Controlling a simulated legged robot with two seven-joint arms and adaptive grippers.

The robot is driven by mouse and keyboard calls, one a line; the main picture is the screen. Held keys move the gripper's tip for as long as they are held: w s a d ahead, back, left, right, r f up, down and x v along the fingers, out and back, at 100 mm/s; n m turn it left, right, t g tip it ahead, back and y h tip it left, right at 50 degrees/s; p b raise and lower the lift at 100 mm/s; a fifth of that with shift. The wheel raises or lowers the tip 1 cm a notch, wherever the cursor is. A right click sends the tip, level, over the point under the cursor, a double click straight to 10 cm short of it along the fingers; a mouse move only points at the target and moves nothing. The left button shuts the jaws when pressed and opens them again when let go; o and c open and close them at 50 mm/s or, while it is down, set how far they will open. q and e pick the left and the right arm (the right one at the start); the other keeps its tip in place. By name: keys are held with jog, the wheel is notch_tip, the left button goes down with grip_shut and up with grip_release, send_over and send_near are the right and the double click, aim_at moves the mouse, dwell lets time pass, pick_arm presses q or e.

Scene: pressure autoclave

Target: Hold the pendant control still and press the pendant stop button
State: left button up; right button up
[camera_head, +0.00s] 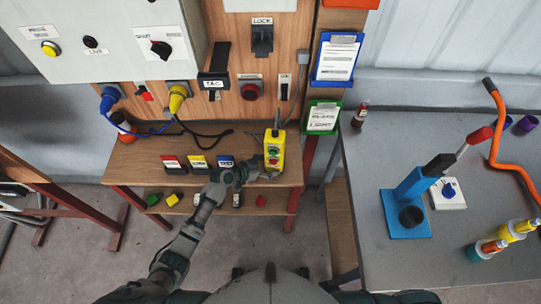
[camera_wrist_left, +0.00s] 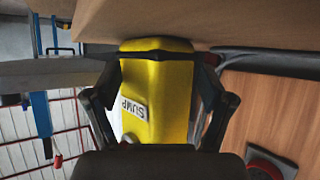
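The yellow pendant control (camera_head: 280,158) hangs in front of the wooden panel, at the right end of the shelf. Its face carries a red and a green button (camera_head: 273,152). My left gripper (camera_head: 268,174) is at its lower end, coming from the left. In the left wrist view the fingers (camera_wrist_left: 165,58) lie on both sides of the pendant's yellow body (camera_wrist_left: 160,95) and look closed against it. A label reading SUMP shows there; the buttons are hidden in that view. My right gripper is not in view.
Behind the pendant is a panel with a red button (camera_head: 250,91), a LOCK switch (camera_head: 262,38) and plugs. Red, yellow and blue labelled blocks (camera_head: 198,161) stand left on the shelf. A grey table (camera_head: 350,200) at right bears a blue lever press (camera_head: 408,200).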

pick_arm(q)
jog(key=shift+w+f, duration=0.1)
jog(key=shift+f, duration=0.05)
jog(key=shift+a, duration=0.3)
jog(key=c, duration=0.8)
jog(key=shift+d, duration=0.25)
grip_shut()
jog(key=o, duration=0.9)
grip_release()
jog(key=shift+a, duration=0.1)
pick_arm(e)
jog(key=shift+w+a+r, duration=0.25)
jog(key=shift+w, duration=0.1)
